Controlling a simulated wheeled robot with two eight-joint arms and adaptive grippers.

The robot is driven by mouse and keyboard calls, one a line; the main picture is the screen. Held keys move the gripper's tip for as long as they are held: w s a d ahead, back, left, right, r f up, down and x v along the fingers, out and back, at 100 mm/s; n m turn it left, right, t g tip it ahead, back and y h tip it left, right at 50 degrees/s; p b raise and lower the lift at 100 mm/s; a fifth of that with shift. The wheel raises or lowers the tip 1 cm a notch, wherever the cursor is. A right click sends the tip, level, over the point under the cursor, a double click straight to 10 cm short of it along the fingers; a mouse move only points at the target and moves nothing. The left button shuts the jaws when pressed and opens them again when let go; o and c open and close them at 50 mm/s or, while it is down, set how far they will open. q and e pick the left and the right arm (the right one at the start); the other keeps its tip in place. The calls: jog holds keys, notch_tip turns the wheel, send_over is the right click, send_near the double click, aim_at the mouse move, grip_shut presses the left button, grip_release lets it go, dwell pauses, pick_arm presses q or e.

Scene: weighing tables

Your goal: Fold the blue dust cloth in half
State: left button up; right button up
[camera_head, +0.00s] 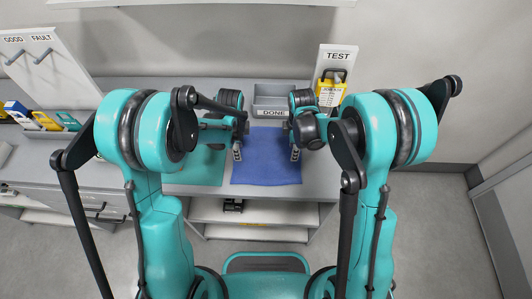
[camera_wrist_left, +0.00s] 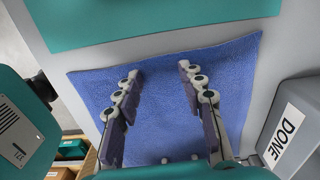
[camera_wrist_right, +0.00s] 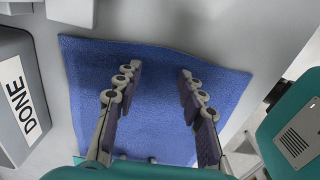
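The blue dust cloth (camera_head: 266,168) lies flat and spread out on the grey table in the head view. It also shows in the left wrist view (camera_wrist_left: 160,110) and in the right wrist view (camera_wrist_right: 155,75). My left gripper (camera_head: 238,152) is over the cloth's left side, fingers apart with nothing between them; the left wrist view shows its open fingers (camera_wrist_left: 160,70). My right gripper (camera_head: 295,152) is over the cloth's right side, also open and empty, as its fingers (camera_wrist_right: 158,70) show. I cannot tell whether the fingertips touch the cloth.
A grey bin labelled DONE (camera_head: 272,110) stands behind the cloth. A teal mat (camera_head: 200,170) lies left of it. A TEST board (camera_head: 331,75) with a yellow device (camera_head: 331,93) stands behind on the right. A GOOD/FAULT board (camera_head: 50,65) and small boxes (camera_head: 45,120) are far left.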

pick_arm(q)
jog(key=shift+f, duration=0.2)
pick_arm(e)
jog(key=shift+f, duration=0.2)
pick_arm(q)
jog(key=c, duration=0.5)
pick_arm(e)
jog(key=shift+r, duration=0.1)
jog(key=c, duration=0.5)
pick_arm(q)
grip_shut()
pick_arm(e)
grip_shut()
